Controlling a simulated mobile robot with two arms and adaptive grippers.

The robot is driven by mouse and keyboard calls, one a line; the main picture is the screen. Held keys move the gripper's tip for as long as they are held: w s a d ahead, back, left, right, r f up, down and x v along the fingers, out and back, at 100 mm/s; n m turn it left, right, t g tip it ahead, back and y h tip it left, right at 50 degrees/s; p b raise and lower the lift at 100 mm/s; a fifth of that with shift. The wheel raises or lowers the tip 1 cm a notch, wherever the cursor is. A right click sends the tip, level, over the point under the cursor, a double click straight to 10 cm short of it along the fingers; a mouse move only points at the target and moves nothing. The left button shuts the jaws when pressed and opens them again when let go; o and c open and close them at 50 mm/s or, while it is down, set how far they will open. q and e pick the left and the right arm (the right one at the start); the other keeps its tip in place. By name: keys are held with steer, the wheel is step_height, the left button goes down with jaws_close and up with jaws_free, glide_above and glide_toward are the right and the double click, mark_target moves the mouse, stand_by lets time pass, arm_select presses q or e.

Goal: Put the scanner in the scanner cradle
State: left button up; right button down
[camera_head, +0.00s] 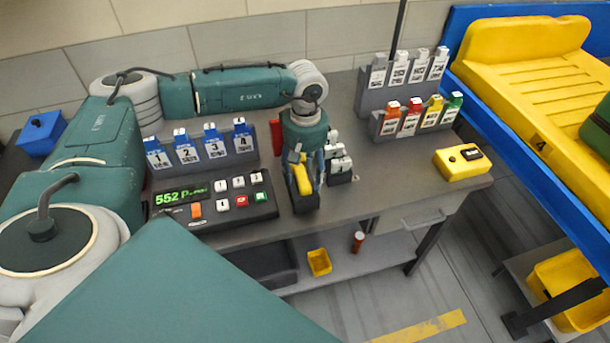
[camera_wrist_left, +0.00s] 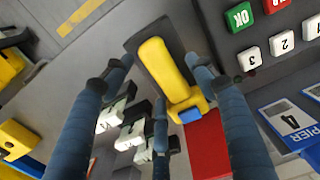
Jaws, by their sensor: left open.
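The yellow scanner (camera_head: 302,178) is on the dark scanner cradle (camera_head: 305,205) near the table's front edge. In the left wrist view the scanner (camera_wrist_left: 162,65) lies over the dark cradle (camera_wrist_left: 137,42), with a blue part at its head end. I cannot tell how deep it sits. My left gripper (camera_head: 305,183) points down over the scanner from above. In the left wrist view its dark blue fingers (camera_wrist_left: 158,72) are spread on both sides of the scanner, with gaps between them and it. My right gripper is not in view.
A keypad console (camera_head: 215,200) showing green text stands close left of the cradle. A rack of blue-topped tags (camera_head: 200,150) is behind it. Black-and-white items (camera_head: 338,163) stand close right. A yellow device (camera_head: 462,162) lies at the table's right end. The table between is clear.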

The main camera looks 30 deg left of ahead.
mark_target(305, 176)
arm_select(q)
step_height(305, 176, up, 11)
steer(key=b, duration=0.3)
steer(key=shift+f, duration=0.1)
